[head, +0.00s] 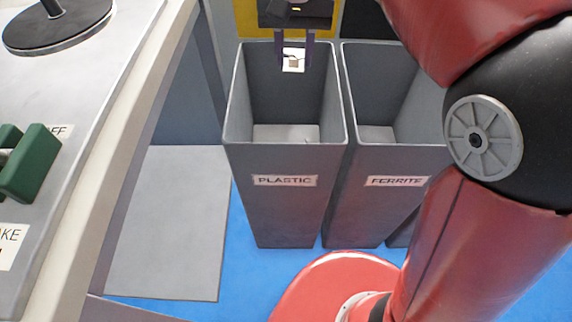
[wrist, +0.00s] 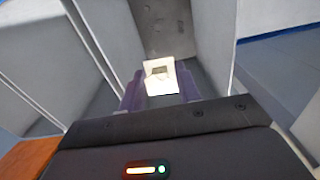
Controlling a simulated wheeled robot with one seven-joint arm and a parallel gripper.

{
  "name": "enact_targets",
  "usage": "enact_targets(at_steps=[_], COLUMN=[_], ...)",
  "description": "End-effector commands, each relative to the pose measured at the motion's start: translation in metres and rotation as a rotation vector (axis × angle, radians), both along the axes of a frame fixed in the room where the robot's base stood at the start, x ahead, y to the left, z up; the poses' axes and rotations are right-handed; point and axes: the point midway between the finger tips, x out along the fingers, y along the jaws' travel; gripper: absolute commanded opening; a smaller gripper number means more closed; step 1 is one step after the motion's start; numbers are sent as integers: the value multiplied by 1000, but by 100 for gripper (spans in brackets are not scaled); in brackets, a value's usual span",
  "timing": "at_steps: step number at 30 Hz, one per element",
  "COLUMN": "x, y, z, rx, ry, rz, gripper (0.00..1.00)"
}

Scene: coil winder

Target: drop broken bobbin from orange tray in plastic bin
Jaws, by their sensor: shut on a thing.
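My gripper (head: 293,50) is shut on a small white bobbin (head: 292,65), held between its two dark purple fingers. In the head view the gripper is at the top, with the bobbin at the mouth of the plastic bin (head: 285,215), near its back wall. The bin is grey, tall and labelled PLASTIC. In the wrist view the cream-white bobbin (wrist: 160,79) sits between the fingertips, with the bin's grey inside beyond it. A dark mark shows on its face; I cannot make out the break. The orange tray cannot be made out.
The bin labelled FERRITE (head: 375,215) stands close on the right, partly behind my red arm. A light bench (head: 85,110) with a black disc and a green handle (head: 30,165) is on the left. A grey panel (head: 165,225) lies on the blue floor.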

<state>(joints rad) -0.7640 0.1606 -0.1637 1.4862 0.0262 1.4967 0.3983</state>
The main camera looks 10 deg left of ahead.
Motion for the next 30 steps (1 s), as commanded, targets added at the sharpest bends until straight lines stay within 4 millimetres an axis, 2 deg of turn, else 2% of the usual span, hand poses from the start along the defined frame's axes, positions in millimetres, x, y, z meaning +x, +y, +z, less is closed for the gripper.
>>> enact_targets(at_steps=[1, 6, 12, 23, 24, 28, 30], x=[0, 0, 0, 0, 0, 0, 0], y=[0, 0, 0, 0, 0, 0, 0], z=[-10, -31, -50, -51, -51, -51, -51], rx=[0, 0, 0, 0, 0, 0, 0], ry=[0, 0, 0, 0, 0, 0, 0], rz=[0, -1, 0, -1, -1, -1, -1], gripper=[12, 12, 12, 12, 38, 55, 58])
